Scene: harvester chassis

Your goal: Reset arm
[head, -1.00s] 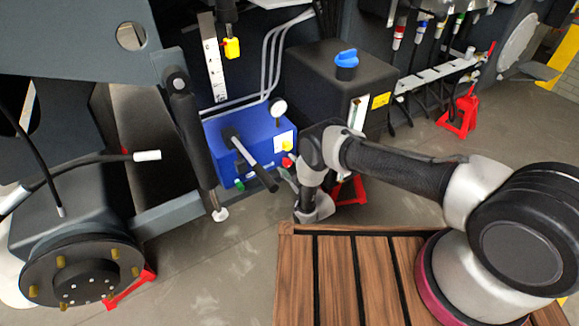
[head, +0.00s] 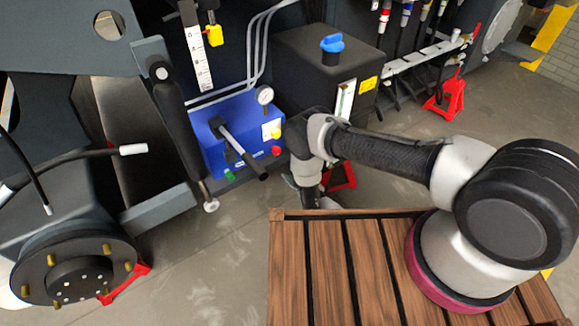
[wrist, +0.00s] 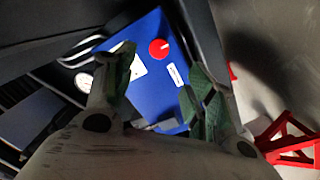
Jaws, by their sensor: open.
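My gripper (wrist: 163,78) is open and empty in the wrist view, its two green-padded fingers spread apart. Between and beyond the fingers is the blue box (wrist: 165,55) with a red knob (wrist: 159,49). In the head view my arm reaches left from its base, and my wrist bends down just right of the blue box (head: 213,158). I cannot tell how far the fingers are from the box.
The blue box carries a black lever (head: 240,150) and a gauge (head: 265,95). A black tank with a blue cap (head: 332,43) stands behind my wrist. Red jack stands (head: 452,95) stand on the floor. A slatted wooden deck (head: 325,265) lies below my arm.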

